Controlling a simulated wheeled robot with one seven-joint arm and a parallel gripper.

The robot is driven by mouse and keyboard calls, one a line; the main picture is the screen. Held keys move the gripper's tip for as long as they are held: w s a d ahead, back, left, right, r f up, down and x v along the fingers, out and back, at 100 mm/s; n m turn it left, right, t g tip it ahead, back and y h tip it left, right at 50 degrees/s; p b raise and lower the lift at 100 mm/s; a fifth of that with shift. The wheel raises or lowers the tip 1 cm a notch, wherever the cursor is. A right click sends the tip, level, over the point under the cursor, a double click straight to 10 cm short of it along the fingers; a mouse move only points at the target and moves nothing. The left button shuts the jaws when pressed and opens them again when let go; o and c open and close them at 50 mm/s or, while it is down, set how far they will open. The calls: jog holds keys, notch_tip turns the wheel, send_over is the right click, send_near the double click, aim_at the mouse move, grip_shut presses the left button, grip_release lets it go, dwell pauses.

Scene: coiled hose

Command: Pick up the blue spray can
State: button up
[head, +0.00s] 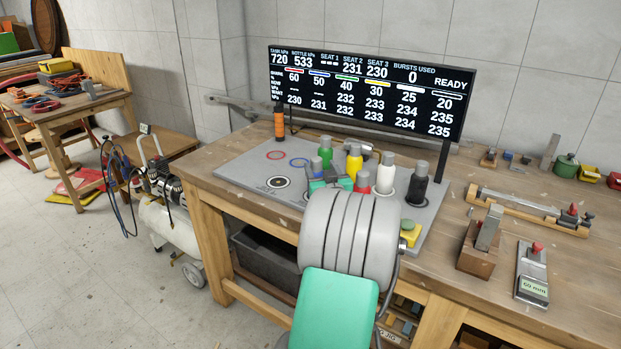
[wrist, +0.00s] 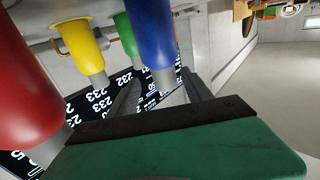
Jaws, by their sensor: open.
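The blue spray can (wrist: 150,35) has a grey cap. In the wrist view it stands close in front of my gripper (wrist: 160,82), its cap showing between the two dark fingers, which are apart with a gap around it. Whether the fingers touch it I cannot tell. In the head view the blue can (head: 317,164) is mostly hidden beside the green can (head: 325,152) and behind my gripper (head: 328,184). My gripper is open and reaches in over the bench mat.
Red (head: 362,181), yellow (head: 354,161), white (head: 385,175) and black (head: 417,187) cans stand close by on the grey mat (head: 245,172). A display board (head: 368,90) rises behind. An orange cylinder (head: 279,124) stands at the back left. Red and blue rings on the mat are empty.

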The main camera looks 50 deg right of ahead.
aim_at(314, 158)
jog(key=x, duration=0.3)
jog(key=p+x, duration=0.1)
jog(key=x, duration=0.2)
jog(key=shift+w+a+r, duration=0.15)
jog(key=shift+w+a, duration=0.1)
jog(key=shift+a, duration=0.05)
jog(key=shift+c, duration=0.6)
grip_shut()
dwell(0.4)
